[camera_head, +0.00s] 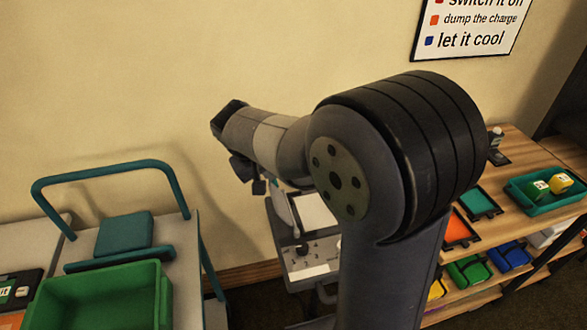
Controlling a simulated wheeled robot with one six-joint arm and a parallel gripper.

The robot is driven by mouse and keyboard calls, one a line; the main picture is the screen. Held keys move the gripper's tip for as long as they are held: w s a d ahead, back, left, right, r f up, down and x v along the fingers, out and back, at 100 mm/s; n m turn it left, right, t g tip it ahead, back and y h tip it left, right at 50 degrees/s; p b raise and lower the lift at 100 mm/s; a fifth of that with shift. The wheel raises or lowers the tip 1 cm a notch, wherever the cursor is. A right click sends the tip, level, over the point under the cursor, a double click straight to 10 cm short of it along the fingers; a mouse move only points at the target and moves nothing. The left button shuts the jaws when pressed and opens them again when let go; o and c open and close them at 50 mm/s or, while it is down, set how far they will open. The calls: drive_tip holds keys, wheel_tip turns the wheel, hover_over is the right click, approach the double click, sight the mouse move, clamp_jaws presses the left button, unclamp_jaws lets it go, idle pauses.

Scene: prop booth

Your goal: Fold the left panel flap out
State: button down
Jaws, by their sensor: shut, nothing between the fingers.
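A grey unit (310,250) stands below and beyond my arm. It has a light square panel (313,212) at the back and a face with small dark knobs at the front. A narrow pale upright piece (282,208) stands at its left side; I cannot tell whether this is the left panel flap. My gripper (258,187) shows small and dark under the wrist, above the unit's left back. It is shut and empty. I cannot tell whether it touches anything. My arm hides the unit's right side.
At left, a green bin (98,298) and a teal pad (124,234) rest by a teal tubular rail (108,172) on grey tables. A wall sign (470,27) hangs above.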

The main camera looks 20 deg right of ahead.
drive_tip(key=shift+a+f+n+h+b, duration=0.15)
drive_tip(key=shift+a+f+h+b, duration=0.3)
drive_tip(key=shift+h, duration=0.3)
drive_tip(key=shift+a+f+n+h+b, duration=0.25)
drive_tip(key=shift+a+h+b, duration=0.25)
drive_tip(key=shift+h+b, duration=0.25)
drive_tip(key=shift+a+f+n+h+b, duration=0.1)
drive_tip(key=shift+a+f+h+b, duration=0.35)
drive_tip(key=shift+h, duration=0.35)
drive_tip(key=shift+a+f+h+b, duration=0.3)
drive_tip(key=shift+h+b, duration=0.15)
drive_tip(key=shift+h, duration=0.25)
drive_tip(key=shift+a+f+b, duration=0.25)
drive_tip(key=shift+f+b, duration=0.1)
drive_tip(key=shift+b, duration=0.15)
drive_tip(key=shift+d, duration=0.1)
